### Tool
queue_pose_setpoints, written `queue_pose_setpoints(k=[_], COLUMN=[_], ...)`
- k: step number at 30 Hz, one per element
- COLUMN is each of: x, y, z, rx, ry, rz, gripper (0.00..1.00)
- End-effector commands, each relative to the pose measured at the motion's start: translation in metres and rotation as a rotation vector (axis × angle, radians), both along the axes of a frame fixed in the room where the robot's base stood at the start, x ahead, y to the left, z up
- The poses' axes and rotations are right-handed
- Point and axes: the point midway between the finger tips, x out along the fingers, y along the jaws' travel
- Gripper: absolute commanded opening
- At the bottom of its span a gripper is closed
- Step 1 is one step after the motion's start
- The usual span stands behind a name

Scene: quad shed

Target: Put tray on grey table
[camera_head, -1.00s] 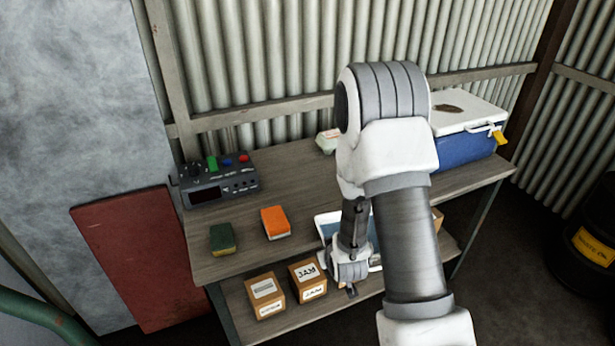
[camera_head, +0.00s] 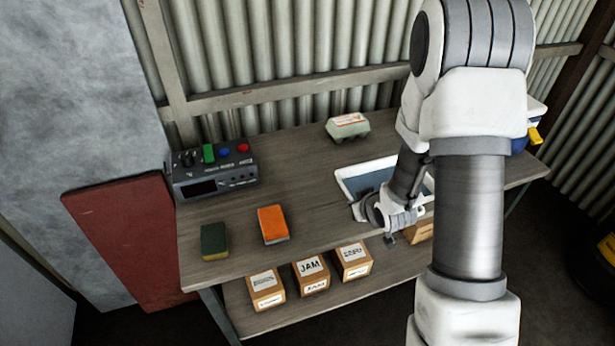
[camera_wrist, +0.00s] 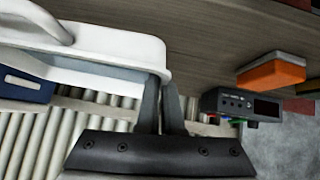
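The white tray (camera_head: 345,185) has a blue-grey inside and is over the right-middle part of the grey wood-topped table (camera_head: 305,190). My gripper (camera_head: 392,238) is at its front side, above the table's front edge. In the wrist view, the tray (camera_wrist: 115,40) is at upper left, and the two fingers of my gripper (camera_wrist: 160,88) close on its wall, one on each side. I cannot tell whether the tray touches the tabletop. My arm hides its right part.
An egg carton (camera_head: 347,127) stands behind the tray. An orange sponge (camera_head: 272,224), a green sponge (camera_head: 214,241) and a control box (camera_head: 213,172) are on the left. Several cardboard boxes (camera_head: 311,275) sit on the lower shelf. A blue cooler (camera_head: 519,144) is at right, partly hidden.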

Motion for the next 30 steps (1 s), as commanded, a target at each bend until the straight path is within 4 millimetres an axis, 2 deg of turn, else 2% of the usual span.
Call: queue_pose_setpoints(k=[3, 9, 15, 20, 23, 30], x=[-0.006, -0.025, -0.044, -0.051, -0.044, 0.006], y=[-0.005, -0.012, -0.020, -0.023, -0.020, -0.006], z=[0.015, 0.032, 0.041, 0.043, 0.036, 0.003], rx=[-0.002, -0.004, -0.003, -0.003, -0.003, -0.003], ry=[-0.004, -0.004, -0.003, -0.003, -0.001, -0.002], rz=[0.091, 0.236, 0.340, 0.380, 0.390, 0.392], gripper=[0.00, 0.00, 0.00, 0.00, 0.00, 0.00])
